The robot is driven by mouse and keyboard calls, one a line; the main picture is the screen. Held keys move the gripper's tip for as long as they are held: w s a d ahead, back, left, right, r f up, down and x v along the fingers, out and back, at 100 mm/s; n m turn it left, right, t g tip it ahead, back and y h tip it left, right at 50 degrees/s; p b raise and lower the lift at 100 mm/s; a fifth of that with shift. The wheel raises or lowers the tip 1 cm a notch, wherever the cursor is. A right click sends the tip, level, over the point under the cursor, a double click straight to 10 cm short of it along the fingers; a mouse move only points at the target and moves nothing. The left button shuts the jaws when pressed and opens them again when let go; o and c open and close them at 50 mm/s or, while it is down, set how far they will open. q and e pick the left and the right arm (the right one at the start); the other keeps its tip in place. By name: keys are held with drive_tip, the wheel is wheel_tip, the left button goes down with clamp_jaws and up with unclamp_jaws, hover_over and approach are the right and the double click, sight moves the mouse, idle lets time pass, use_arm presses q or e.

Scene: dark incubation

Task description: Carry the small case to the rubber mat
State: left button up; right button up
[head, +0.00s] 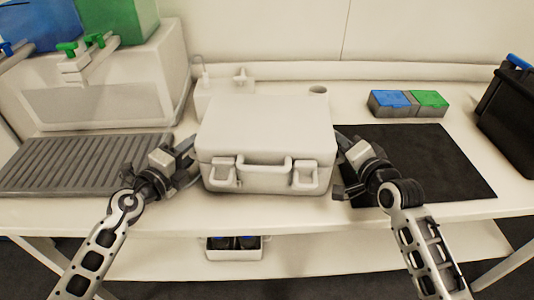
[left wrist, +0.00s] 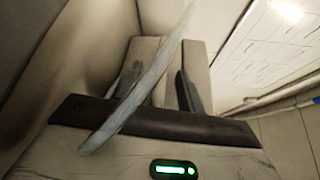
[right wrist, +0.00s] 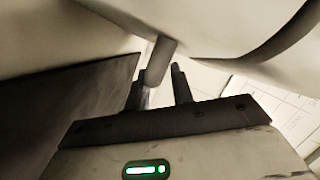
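The small case (head: 265,130) is pale, closed and upright at the middle of the table, with its handle and two latches facing me. The rubber mat (head: 440,165) is a flat black sheet to its right; the case hides whether they overlap. My left gripper (head: 188,150) is at the case's left side; its fingers stand apart in the left wrist view (left wrist: 160,88), with a pale strip crossing close to the camera. My right gripper (head: 342,160) is at the case's right side. In the right wrist view a rounded bar (right wrist: 160,62) shows at its fingers; I cannot tell whether they clamp it.
A grey ribbed tray (head: 85,165) lies on the left, before a pale box-shaped unit (head: 100,90). A block with blue and green tops (head: 407,103) stands behind the mat. A black container (head: 510,105) is at the far right. A small bin (head: 233,252) sits on the lower shelf.

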use_arm(q)
drive_tip(key=shift+w+d, duration=0.35)
drive_tip(key=shift+w, duration=0.3)
use_arm(e)
drive_tip(key=shift+x, duration=0.75)
use_arm(q)
drive_tip(key=shift+c, duration=0.4)
use_arm(e)
drive_tip(key=shift+c, duration=0.2)
use_arm(q)
drive_tip(key=c, duration=0.5)
use_arm(e)
clamp_jaws()
use_arm(q)
clamp_jaws()
drive_tip(key=shift+f, duration=0.1)
drive_tip(key=shift+r, duration=0.25)
use_arm(e)
drive_tip(key=shift+r, duration=0.2)
